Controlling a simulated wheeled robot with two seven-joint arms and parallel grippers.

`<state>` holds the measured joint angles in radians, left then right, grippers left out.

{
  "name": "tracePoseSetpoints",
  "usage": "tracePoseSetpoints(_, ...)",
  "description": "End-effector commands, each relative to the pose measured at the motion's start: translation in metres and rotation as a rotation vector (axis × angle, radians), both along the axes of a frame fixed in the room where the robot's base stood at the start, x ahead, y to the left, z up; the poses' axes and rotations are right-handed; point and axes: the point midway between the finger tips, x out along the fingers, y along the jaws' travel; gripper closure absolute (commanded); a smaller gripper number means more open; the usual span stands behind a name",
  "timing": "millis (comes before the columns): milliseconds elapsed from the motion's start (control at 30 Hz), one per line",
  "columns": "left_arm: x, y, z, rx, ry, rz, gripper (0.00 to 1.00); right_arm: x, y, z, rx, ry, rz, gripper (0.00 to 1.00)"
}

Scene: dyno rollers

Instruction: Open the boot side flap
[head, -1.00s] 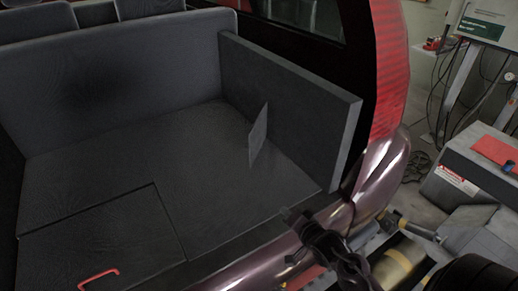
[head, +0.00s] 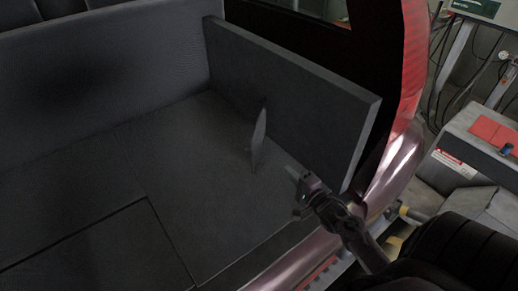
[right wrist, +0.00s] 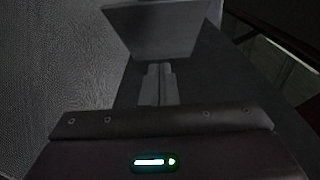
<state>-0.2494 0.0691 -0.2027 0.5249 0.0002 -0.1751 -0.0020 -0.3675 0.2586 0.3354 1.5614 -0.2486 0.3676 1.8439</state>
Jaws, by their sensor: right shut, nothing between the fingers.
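The boot side flap (head: 258,140) is a small dark grey panel standing out from the boot's right side wall (head: 300,90), so it is at least partly open. It looks narrow, nearly edge-on, in the head view. My right gripper (head: 294,173) is inside the boot's rear edge, to the right of and slightly below the flap, with a visible gap in the head view. Its fingers are shut together and empty. In the right wrist view, the closed fingertips (right wrist: 160,72) point at a grey panel (right wrist: 157,30), which looks like the flap. My left gripper is out of view.
The boot floor (head: 110,170) is wide and clear, with a seamed floor panel (head: 100,255) at the lower left. The shiny bumper (head: 300,255) and red tail light (head: 405,60) border the opening. Grey equipment with a red patch (head: 490,132) stands outside at right.

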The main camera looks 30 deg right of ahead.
Motion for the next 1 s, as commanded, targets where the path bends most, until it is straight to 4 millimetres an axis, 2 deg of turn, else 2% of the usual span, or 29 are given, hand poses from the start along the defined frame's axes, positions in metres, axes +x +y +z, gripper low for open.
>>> tracePoseSetpoints(433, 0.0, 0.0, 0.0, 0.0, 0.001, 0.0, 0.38, 0.092, 0.001, 0.002, -0.003, -0.002, 0.001, 1.0)
tracePoseSetpoints(700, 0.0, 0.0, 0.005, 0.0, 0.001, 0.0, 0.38, 0.114, 0.026, 0.001, -0.003, 0.001, 0.0, 1.0)
tracePoseSetpoints(1000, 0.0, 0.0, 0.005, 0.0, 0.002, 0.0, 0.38, 0.117, 0.03, 0.0, -0.003, 0.002, -0.001, 1.0)
